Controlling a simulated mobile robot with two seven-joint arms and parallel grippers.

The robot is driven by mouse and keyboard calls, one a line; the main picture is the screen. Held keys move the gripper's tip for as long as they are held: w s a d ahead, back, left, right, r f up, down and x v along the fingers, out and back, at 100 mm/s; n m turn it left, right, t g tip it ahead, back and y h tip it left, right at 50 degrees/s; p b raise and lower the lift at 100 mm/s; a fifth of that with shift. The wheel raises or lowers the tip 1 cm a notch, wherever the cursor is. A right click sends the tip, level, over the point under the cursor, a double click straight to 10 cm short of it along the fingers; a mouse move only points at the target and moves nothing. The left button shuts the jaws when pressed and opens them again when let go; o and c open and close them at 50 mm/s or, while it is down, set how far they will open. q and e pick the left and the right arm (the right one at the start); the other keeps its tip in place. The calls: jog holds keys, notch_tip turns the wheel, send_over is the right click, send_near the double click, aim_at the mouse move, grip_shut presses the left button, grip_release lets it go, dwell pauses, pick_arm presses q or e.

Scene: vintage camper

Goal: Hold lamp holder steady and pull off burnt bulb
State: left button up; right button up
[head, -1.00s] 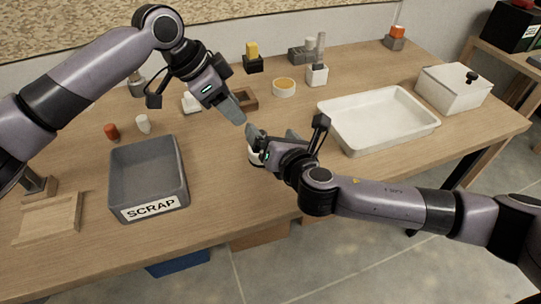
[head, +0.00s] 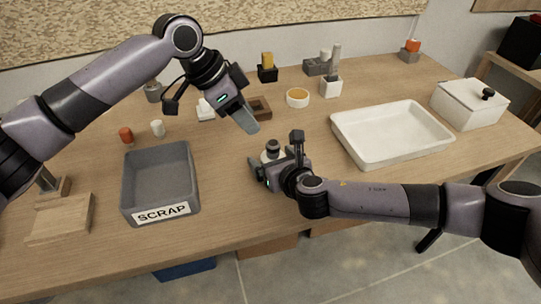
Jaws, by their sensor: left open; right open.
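A small white lamp holder (head: 268,157) with a dark grey rounded top piece, which looks like the burnt bulb (head: 273,146), stands on the workbench near the middle in the head view. My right gripper (head: 262,168) is open, low at the holder's near side. One finger shows to the left of the holder; the other is mostly hidden, and I cannot tell if either touches it. My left gripper (head: 246,119) is open, above and slightly left of the holder, with its fingers pointing down to the right. It is empty and apart from the bulb.
A grey SCRAP bin (head: 160,190) stands to the left. A white tray (head: 390,150) and a lidded white box (head: 468,104) stand to the right.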

jog(key=shift+x, duration=0.9)
jog(key=c, duration=1.2)
jog(key=o, duration=1.3)
jog(key=shift+s, duration=0.15)
jog(key=shift+v, duration=5.9)
jog(key=shift+d, duration=0.15)
